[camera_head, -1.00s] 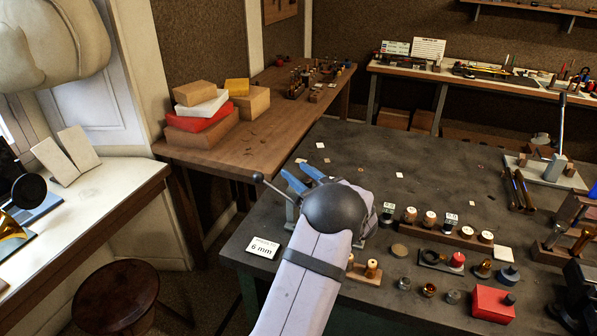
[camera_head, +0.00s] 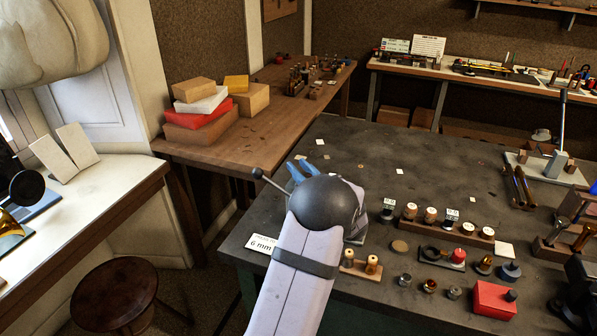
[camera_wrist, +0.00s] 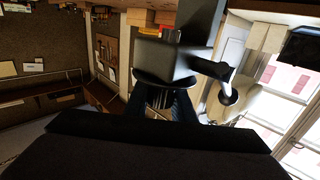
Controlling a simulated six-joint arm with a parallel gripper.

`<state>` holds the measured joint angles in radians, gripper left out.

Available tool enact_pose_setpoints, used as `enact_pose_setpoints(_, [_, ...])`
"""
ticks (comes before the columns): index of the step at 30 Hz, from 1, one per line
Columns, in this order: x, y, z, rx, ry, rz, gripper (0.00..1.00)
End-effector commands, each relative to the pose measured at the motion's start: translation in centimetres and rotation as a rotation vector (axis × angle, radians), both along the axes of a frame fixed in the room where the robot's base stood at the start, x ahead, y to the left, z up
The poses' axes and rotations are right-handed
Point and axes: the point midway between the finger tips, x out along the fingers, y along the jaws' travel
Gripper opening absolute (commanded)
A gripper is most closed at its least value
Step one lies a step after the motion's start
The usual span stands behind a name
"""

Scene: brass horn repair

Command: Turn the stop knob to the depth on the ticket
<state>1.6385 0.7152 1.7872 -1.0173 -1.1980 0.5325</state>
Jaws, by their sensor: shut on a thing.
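The ticket (camera_head: 260,244) is a white card at the near left corner of the dark bench, reading 6 mm; my arm covers its right part. A grey vise-like device stands beside it, with blue parts (camera_head: 302,172) and a ball-ended lever (camera_head: 268,184). My arm hides most of it. In the wrist view, my gripper (camera_wrist: 163,101) has dark fingers closed around a small ridged part, apparently the stop knob (camera_wrist: 160,97), below a grey block (camera_wrist: 160,62). The knob's setting and any scale cannot be read. My gripper is hidden in the head view.
A wooden rack (camera_head: 447,225) with round-topped pieces and a red box (camera_head: 493,299) lie to the right of my arm. The bench's far middle is mostly clear. A stool (camera_head: 115,290) stands at lower left.

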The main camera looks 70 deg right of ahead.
Motion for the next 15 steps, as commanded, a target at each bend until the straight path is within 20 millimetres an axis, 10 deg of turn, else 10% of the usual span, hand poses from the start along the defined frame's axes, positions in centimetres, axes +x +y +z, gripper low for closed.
enact_pose_setpoints(15, [-1.0, -0.8, -0.5, -0.003, -0.001, -0.415, 0.0])
